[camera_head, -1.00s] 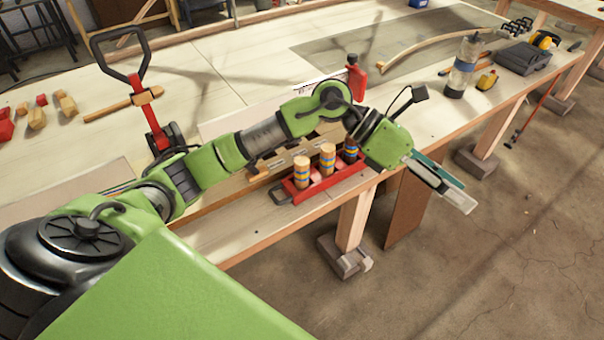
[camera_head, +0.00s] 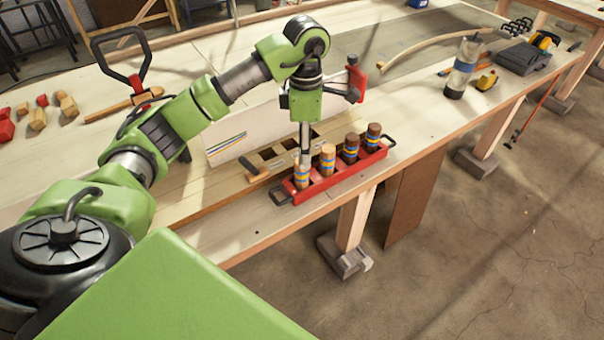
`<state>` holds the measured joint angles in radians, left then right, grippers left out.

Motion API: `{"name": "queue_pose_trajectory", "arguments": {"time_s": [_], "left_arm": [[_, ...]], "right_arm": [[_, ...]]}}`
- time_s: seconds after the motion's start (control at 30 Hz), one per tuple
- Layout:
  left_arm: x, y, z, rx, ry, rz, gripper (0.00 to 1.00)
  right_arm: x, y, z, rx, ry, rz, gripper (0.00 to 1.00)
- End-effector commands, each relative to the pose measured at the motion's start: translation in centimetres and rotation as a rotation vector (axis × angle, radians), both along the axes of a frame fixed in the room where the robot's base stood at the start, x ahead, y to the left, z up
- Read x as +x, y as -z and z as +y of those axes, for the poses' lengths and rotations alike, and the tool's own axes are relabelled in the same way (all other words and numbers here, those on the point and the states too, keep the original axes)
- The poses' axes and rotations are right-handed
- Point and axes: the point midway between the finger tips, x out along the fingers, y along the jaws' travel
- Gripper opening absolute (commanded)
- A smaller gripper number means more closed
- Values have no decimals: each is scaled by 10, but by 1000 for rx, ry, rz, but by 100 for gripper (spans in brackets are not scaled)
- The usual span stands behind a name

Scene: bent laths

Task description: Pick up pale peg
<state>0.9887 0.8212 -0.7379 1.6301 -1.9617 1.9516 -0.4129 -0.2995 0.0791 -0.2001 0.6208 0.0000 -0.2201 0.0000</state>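A red tray (camera_head: 335,181) with black end handles stands near the bench's front edge and holds a row of banded pegs. The leftmost peg (camera_head: 301,181) is pale wood with yellow and blue bands. The peg beside it (camera_head: 328,160) is light tan, and the two farther right (camera_head: 351,148) (camera_head: 373,137) are dark brown. My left gripper (camera_head: 305,158) points straight down at the top of the leftmost pale peg. Its fingers overlap the peg's top edge-on, so their gap and any contact are hidden. My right gripper is out of view.
A clear bottle (camera_head: 462,68) and a yellow object (camera_head: 485,80) stand to the right. The bench between tray and bottle is mostly clear.

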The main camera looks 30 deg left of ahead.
Motion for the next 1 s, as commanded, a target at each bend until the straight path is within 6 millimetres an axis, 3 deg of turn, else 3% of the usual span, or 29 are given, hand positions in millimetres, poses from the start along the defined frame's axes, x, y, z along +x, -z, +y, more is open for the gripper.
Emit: {"name": "queue_pose_trajectory", "arguments": {"time_s": [0.1, 0.37, 0.63, 0.93, 1.0], "left_arm": [[0, 15, 0, -2, 0, 1, 47], [-1, 33, 2, -2, -1, 3, 47], [0, 69, 6, -3, 0, 1, 47], [0, 76, 7, -2, 1, -2, 47], [0, 76, 7, -2, 0, -2, 31]], "right_arm": [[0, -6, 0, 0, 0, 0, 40], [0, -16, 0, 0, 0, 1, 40], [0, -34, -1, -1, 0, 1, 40], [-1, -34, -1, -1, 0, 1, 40], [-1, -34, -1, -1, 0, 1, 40]]}}
